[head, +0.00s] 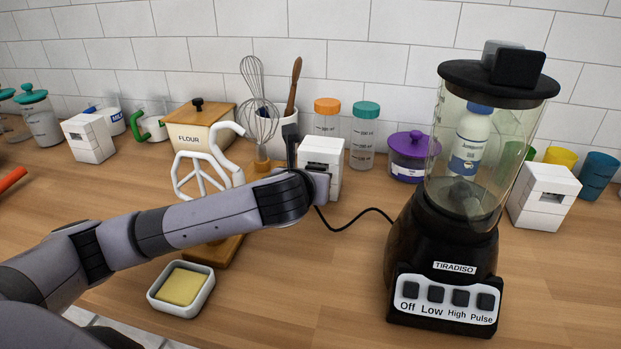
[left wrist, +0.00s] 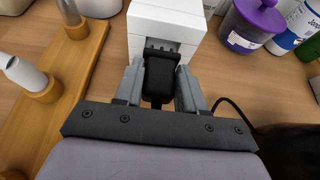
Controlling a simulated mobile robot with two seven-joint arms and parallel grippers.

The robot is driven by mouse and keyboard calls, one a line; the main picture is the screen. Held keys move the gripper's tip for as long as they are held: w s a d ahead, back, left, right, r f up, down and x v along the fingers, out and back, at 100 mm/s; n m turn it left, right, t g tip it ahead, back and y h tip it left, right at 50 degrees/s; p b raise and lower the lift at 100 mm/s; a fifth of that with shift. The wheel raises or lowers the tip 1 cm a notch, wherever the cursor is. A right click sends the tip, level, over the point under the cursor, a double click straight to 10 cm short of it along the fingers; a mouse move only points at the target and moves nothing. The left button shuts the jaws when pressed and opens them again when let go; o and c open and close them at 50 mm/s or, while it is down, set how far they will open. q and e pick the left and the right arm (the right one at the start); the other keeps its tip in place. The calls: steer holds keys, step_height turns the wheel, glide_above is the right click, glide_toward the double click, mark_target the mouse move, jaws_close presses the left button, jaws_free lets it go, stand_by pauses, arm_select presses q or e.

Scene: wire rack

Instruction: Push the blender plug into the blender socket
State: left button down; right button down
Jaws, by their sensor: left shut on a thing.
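The black blender plug (left wrist: 158,78) is between the fingers of my left gripper (left wrist: 160,88) in the left wrist view. The gripper is shut on it. The plug's front end is right at the front face of a white socket box (left wrist: 166,22); I cannot tell whether its prongs are inside. In the head view, this socket box (head: 321,155) stands just beyond my left wrist, which hides the plug and most of the fingers. The blender's black cord (head: 358,217) runs from there to the black blender (head: 445,240). My right gripper is not in view.
Other white socket boxes stand at the left (head: 88,138) and right (head: 543,196). A wooden stand with whisk (head: 257,85) and white beater (head: 205,172) is left of the gripper. A butter dish (head: 181,288) sits in front. Counter (head: 310,300) before the blender is clear.

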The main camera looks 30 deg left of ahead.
arm_select(q)
steer(key=shift+w+a+r, duration=0.1)
steer(key=shift+w+a, duration=0.1)
steer(key=shift+w, duration=0.65)
steer(key=shift+w+a+r+p, duration=0.15)
steer(key=shift+w+r+p, duration=0.1)
steer(key=shift+p, duration=0.6)
stand_by(1.0)
steer(key=c, duration=0.7)
jaws_free()
steer(key=shift+o, duration=0.6)
steer(key=shift+f, duration=0.2)
steer(key=shift+p+v, duration=1.4)
steer(key=shift+v, duration=0.1)
steer(key=v, duration=0.3)
steer(key=shift+f+p, duration=0.1)
steer(key=shift+p, duration=0.2)
